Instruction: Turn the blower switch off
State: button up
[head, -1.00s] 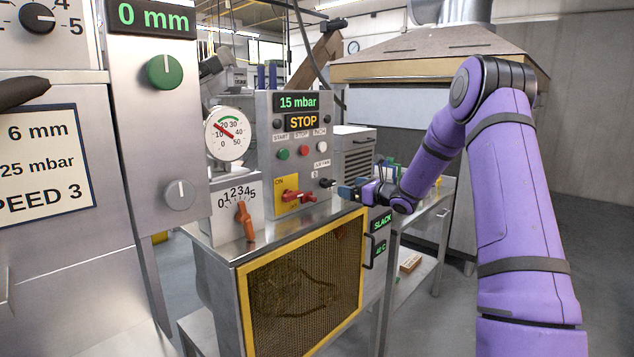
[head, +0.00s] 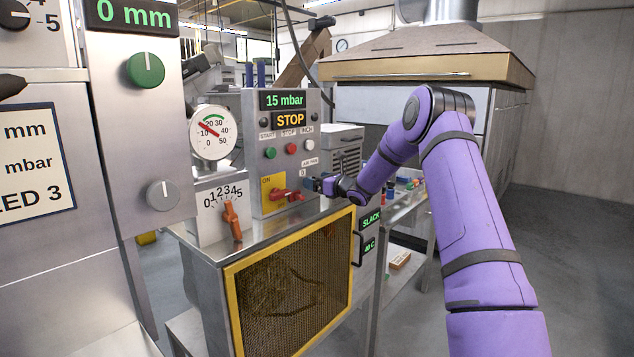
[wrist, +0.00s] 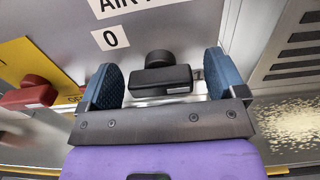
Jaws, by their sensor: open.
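A black rotary switch (wrist: 160,78) sits on the grey control panel in the wrist view, below a partly cut-off label beginning "AIR" and beside a "0" mark. Its bar handle lies roughly level in that view. My gripper (head: 313,185) is at the panel's lower right in the head view and hides most of this switch there. In the wrist view my blue finger pads are open, one on each side of the switch, with a visible gap on both sides.
A red switch (head: 285,195) on a yellow plate (head: 270,182) sits just left of my gripper. An orange lever dial (head: 232,220) is farther left. The panel display (head: 291,119) reads STOP. A yellow-framed mesh guard (head: 295,290) is below.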

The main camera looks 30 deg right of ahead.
jog(key=shift+w+a, duration=0.1)
jog(key=shift+c, duration=0.4)
jog(key=c, duration=0.8)
jog(key=shift+c, duration=0.2)
